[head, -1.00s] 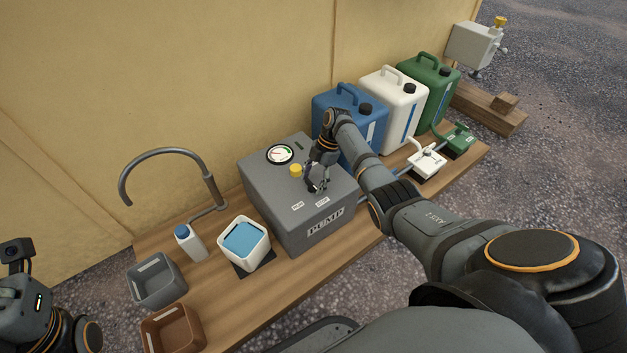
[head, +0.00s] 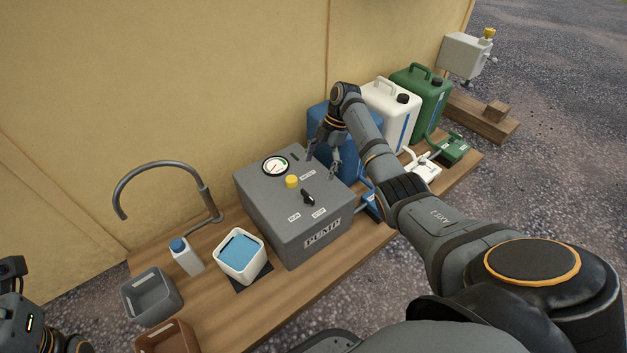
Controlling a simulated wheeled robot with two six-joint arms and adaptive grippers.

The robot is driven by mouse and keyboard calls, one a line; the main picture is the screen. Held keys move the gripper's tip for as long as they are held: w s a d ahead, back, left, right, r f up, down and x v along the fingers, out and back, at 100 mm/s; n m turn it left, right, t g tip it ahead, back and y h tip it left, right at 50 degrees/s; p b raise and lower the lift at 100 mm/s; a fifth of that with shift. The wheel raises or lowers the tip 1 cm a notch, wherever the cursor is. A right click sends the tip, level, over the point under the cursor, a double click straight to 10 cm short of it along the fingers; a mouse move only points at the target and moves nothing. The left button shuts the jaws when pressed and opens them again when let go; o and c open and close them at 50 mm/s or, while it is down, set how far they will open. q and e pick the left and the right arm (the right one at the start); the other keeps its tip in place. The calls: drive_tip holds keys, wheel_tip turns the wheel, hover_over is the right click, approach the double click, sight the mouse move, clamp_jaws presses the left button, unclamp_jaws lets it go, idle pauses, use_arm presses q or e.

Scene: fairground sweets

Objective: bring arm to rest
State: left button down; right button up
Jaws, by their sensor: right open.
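My right gripper (head: 323,162) is open and empty. It hangs over the back right part of the grey pump box (head: 318,239), pointing down, in front of the blue canister (head: 372,132). A black knob (head: 308,197) on the pump's top stands clear of the fingers, between them and the small RUN and STOP labels. A yellow button (head: 292,181) and a round gauge (head: 275,166) sit behind the knob. Part of my left arm shows at the lower left edge; its fingers are not visible.
A white tub with blue contents (head: 262,262), a white bottle (head: 187,257), a grey bin (head: 151,296) and a brown bin (head: 166,338) stand left of the pump. A curved spout (head: 165,165) rises behind. White (head: 394,110) and green canisters (head: 432,95) stand right.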

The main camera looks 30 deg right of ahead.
drive_tip(key=shift+v, duration=0.85)
